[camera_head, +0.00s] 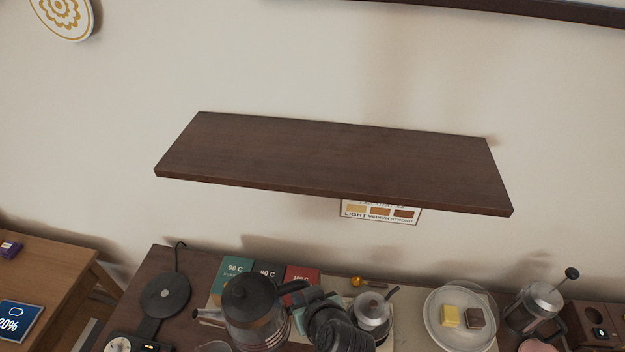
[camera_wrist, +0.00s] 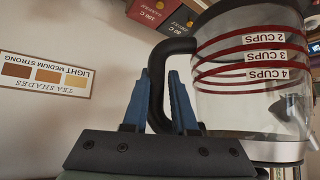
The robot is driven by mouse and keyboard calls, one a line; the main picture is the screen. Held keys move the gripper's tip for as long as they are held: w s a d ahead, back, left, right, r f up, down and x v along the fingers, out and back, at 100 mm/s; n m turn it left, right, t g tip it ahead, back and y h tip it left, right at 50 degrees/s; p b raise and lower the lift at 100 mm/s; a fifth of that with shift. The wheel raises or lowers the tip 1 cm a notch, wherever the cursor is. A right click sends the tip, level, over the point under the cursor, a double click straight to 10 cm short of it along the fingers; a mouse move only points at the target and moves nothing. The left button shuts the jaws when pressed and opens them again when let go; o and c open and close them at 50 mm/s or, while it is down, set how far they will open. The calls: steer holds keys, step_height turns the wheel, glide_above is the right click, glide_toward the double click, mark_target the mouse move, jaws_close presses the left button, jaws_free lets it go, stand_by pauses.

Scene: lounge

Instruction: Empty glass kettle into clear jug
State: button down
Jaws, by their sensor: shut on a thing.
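The glass kettle (camera_head: 262,322) has a dark lid, red cup-mark bands and a black handle, and looks about upright, spout to the left. In the wrist view the kettle (camera_wrist: 250,75) fills the right side, turned upside down by the camera. My gripper (camera_head: 308,305) is at the handle's right; in the wrist view its blue fingers (camera_wrist: 160,85) are closed around the black handle. How much liquid is inside cannot be told. A clear glass rim (camera_head: 215,346), possibly the jug, shows at the bottom edge below the spout, mostly cut off.
A wall shelf (camera_head: 335,165) juts out above the counter. A small metal teapot (camera_head: 371,310), a plate (camera_head: 440,335) and a French press (camera_head: 537,305) stand to the right. A round black base (camera_head: 165,295) is at left; tea boxes (camera_head: 232,270) stand behind.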

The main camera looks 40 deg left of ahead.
mark_target(304, 282)
steer(key=shift+a+r, duration=0.15)
steer(key=shift+r, duration=0.05)
steer(key=shift+r, duration=2.45)
